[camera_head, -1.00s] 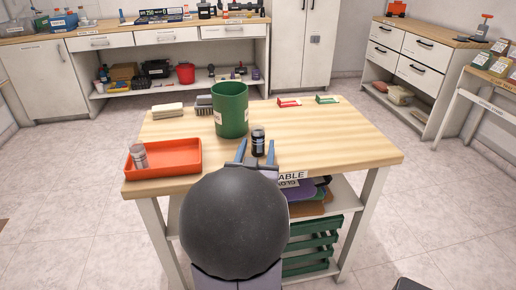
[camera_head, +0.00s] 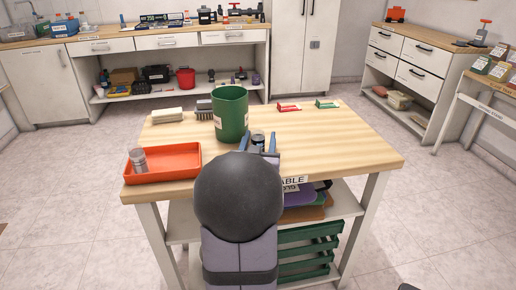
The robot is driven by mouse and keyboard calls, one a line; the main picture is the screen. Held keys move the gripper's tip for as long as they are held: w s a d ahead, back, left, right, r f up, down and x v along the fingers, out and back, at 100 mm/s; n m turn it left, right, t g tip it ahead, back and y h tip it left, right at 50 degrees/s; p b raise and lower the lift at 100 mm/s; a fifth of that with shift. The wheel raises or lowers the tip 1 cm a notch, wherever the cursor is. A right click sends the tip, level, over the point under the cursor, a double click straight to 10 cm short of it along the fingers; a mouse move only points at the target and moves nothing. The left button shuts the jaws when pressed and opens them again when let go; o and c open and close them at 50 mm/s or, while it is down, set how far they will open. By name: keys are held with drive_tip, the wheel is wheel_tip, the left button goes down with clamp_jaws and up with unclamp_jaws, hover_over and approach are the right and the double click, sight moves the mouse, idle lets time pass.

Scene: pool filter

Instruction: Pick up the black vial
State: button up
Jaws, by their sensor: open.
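The black vial (camera_head: 258,139) stands upright on the wooden table, just right of the green bucket. Its lower part is hidden behind my gripper. My gripper (camera_head: 259,140) is open, with one blue finger on each side of the vial in the picture. I cannot tell whether the fingers touch it. The dark round part of my arm hides the front edge of the table there.
A green bucket (camera_head: 231,113) stands close behind the vial. An orange tray (camera_head: 180,170) holding a small bottle (camera_head: 138,160) is at the left. A sponge (camera_head: 167,115), a brush (camera_head: 203,109) and red and green items lie further back. The table's right side (camera_head: 340,145) is clear.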

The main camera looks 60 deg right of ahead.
drive_tip(key=shift+w+d, duration=0.1)
drive_tip(key=shift+d, duration=0.1)
drive_tip(key=c, duration=1.2)
drive_tip(key=shift+o, duration=0.2)
wheel_tip(320, 180, up, 10)
drive_tip(key=p, duration=0.2)
drive_tip(key=shift+p, duration=0.35)
